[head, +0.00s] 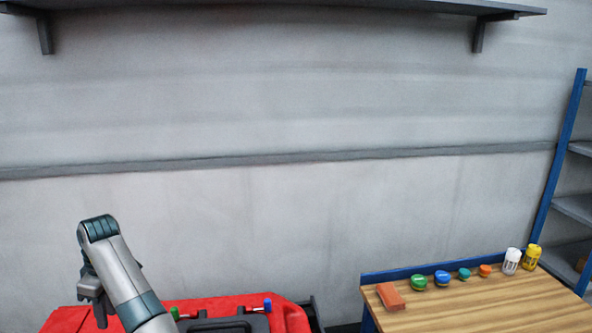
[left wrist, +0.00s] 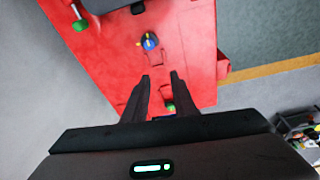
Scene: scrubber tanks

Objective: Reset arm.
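My left arm rises at the lower left of the head view, and its gripper (head: 97,308) hangs down beside the red scrubber machine. In the left wrist view the two dark fingers of my left gripper (left wrist: 160,76) stand apart with nothing between them. Behind the fingers is the red body of the scrubber (left wrist: 190,50), which also shows at the bottom of the head view (head: 290,318). I cannot tell how far the fingertips are from it. My right gripper is in neither view.
A wooden workbench (head: 470,306) at lower right holds an orange-red block (head: 390,296), several small coloured caps, a white bottle (head: 511,261) and a yellow bottle (head: 532,257). A blue-framed shelf (head: 562,150) stands at far right. A wall shelf (head: 270,6) runs along the top.

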